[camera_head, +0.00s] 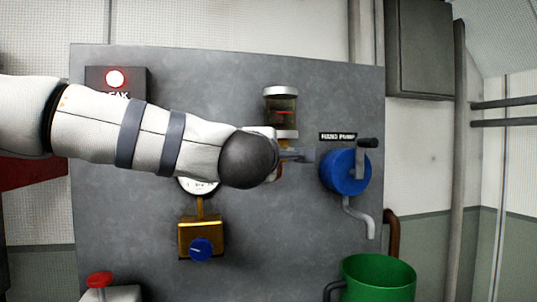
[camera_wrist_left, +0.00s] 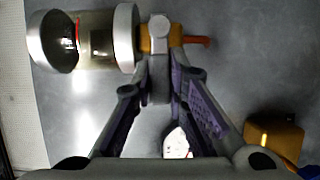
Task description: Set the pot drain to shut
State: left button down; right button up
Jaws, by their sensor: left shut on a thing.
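The pot (camera_head: 282,112) is a clear cylinder with pale end caps and a red line, mounted on the grey panel. It also shows in the left wrist view (camera_wrist_left: 95,40). In the head view my left wrist hides most of the drain and the fingers. My right gripper is not in view.
A blue hand pump (camera_head: 345,172) with a crank and spout is right of the drain, above a green bucket (camera_head: 378,278). A gauge (camera_head: 198,187) is partly covered by my arm. Below it is a brass block with a blue knob (camera_head: 201,250). A red lamp (camera_head: 115,78) glows upper left.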

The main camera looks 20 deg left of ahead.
pick_arm(q)
jog(key=shift+r, duration=0.15)
jog(key=c, duration=1.6)
grip_release()
jog(key=shift+o, duration=0.2)
jog(key=shift+s, duration=0.15)
jog(key=v, duration=1.2)
